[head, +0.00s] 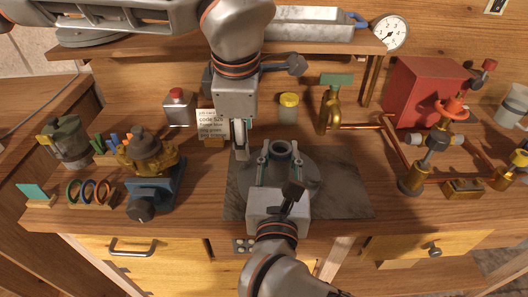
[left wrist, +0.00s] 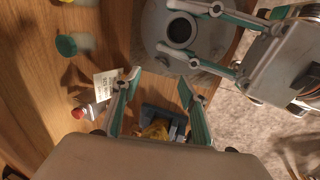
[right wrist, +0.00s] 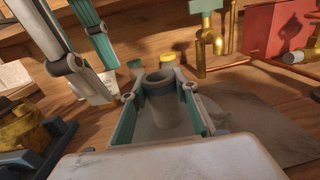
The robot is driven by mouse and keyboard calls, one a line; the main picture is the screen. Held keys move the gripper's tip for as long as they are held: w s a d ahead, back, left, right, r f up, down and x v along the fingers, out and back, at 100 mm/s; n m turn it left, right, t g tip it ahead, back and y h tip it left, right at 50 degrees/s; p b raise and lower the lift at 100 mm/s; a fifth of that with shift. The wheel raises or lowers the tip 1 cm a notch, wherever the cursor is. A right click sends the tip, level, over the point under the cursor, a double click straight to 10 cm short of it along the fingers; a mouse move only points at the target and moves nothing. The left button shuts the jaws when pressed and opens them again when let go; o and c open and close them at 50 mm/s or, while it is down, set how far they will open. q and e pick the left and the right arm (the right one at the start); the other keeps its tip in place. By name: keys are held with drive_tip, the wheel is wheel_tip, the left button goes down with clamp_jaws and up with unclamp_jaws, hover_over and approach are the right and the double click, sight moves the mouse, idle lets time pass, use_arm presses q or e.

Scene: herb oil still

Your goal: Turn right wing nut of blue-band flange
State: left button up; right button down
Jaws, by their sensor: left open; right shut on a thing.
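A grey round vessel (head: 300,182) stands on the dark slab, with an open upright neck (head: 281,148). No wing nut can be made out; the fingers hide part of the neck. My left gripper (head: 240,142) is open and empty, left of the vessel, also in its wrist view (left wrist: 160,85).
Left stand a blue vise (head: 160,190) with a brass part, a ring rack (head: 92,192) and a moka pot (head: 66,140). Copper pipework and a red box (head: 425,90) stand right. The dark slab's (head: 348,200) right part is clear.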

use_arm(q)
drive_tip(key=shift+w+r+m+g, duration=1.25)
drive_tip(key=shift+r+m+g, duration=0.35)
drive_tip(key=shift+r+m, duration=0.4)
wheel_tip(320, 180, down, 12)
drive_tip(key=shift+r, duration=0.1)
drive_tip(key=c, duration=1.1)
